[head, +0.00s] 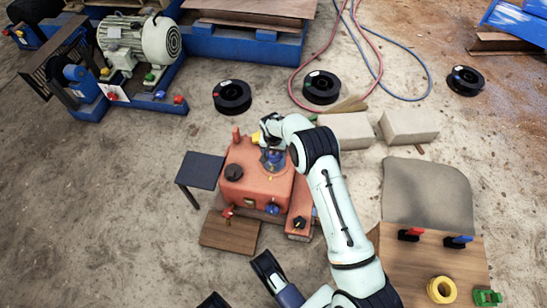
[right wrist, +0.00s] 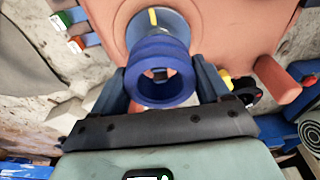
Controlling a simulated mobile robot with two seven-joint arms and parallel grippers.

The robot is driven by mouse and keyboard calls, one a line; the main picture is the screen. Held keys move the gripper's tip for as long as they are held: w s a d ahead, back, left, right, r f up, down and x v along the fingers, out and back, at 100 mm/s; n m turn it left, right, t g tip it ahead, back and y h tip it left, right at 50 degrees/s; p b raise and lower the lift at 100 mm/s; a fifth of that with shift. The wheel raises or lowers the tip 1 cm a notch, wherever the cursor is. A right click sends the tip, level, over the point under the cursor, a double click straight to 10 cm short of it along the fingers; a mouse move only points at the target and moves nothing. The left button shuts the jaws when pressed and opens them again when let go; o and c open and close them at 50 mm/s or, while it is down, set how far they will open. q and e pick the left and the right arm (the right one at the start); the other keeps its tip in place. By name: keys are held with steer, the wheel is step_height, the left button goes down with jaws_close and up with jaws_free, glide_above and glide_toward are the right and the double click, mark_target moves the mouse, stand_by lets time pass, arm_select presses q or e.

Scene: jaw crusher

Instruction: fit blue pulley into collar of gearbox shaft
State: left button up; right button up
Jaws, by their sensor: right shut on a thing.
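The red gearbox (head: 257,187) stands on the ground in the middle of the head view. My right gripper (head: 272,152) is over its upper part and is shut on the blue pulley (head: 274,162). In the right wrist view the grooved blue pulley (right wrist: 160,66) sits between the two fingers, its bore facing the camera. A round collar (right wrist: 131,22) with a yellow mark shows behind the pulley, roughly in line with it. The pulley hides the contact, so I cannot tell how far it is seated. My left gripper (head: 240,283) is at the bottom edge, its dark fingers apart, partly cut off.
A small dark table (head: 200,170) stands left of the gearbox. Pale blocks (head: 410,126) lie behind my right arm. A wooden board (head: 440,265) at lower right holds a yellow ring (head: 441,290) and a green part (head: 486,298). Black spools (head: 232,97) and hoses lie farther back.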

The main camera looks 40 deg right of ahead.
mark_target(274, 156)
steer(key=shift+f+b, duration=0.6)
steer(key=shift+f, duration=1.55)
arm_select(q)
steer(key=shift+s+a+f+g, duration=0.1)
steer(key=shift+s+f+g, duration=0.15)
steer(key=shift+s, duration=0.35)
steer(key=shift+s+f+g, duration=0.15)
steer(key=shift+s+f, duration=0.1)
steer(key=shift+s, duration=0.35)
arm_select(e)
steer(key=shift+f, duration=0.15)
steer(key=o, duration=1.4)
steer(key=shift+o, duration=0.2)
steer(key=shift+r, duration=0.35)
arm_select(q)
steer(key=w+r+t+p, duration=0.2)
steer(key=w+r+p, duration=0.1)
steer(key=w, duration=0.4)
steer(key=shift+d+r, duration=0.45)
arm_select(e)
step_height(274, 156, up, 12)
steer(key=s+a, duration=0.1)
steer(key=shift+a+f, duration=0.2)
steer(key=shift+f, duration=0.05)
